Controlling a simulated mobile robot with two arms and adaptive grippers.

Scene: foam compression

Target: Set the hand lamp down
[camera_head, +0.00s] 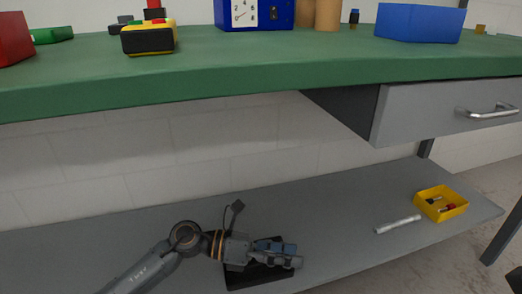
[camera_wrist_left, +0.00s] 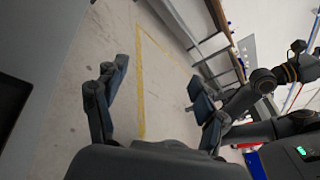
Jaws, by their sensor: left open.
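My left gripper (camera_head: 288,255) is low over the grey lower shelf, its fingers pointing right. In the left wrist view the left gripper (camera_wrist_left: 158,80) is open, with two dark fingers wide apart and nothing between them. A pale silver rod (camera_head: 397,225), which may be the hand lamp, lies on the shelf well to the right of the gripper, apart from it. I cannot tell for sure that it is the lamp. A flat black thing (camera_head: 242,278) lies under the gripper on the shelf, partly hidden by it. My right gripper cannot be made out.
A yellow bin (camera_head: 462,211) with small items stands right of the rod. The green bench top (camera_head: 260,70) hangs over the shelf, with a grey drawer (camera_head: 430,112) beneath it. The lower shelf (camera_head: 335,235) is bare between gripper and rod.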

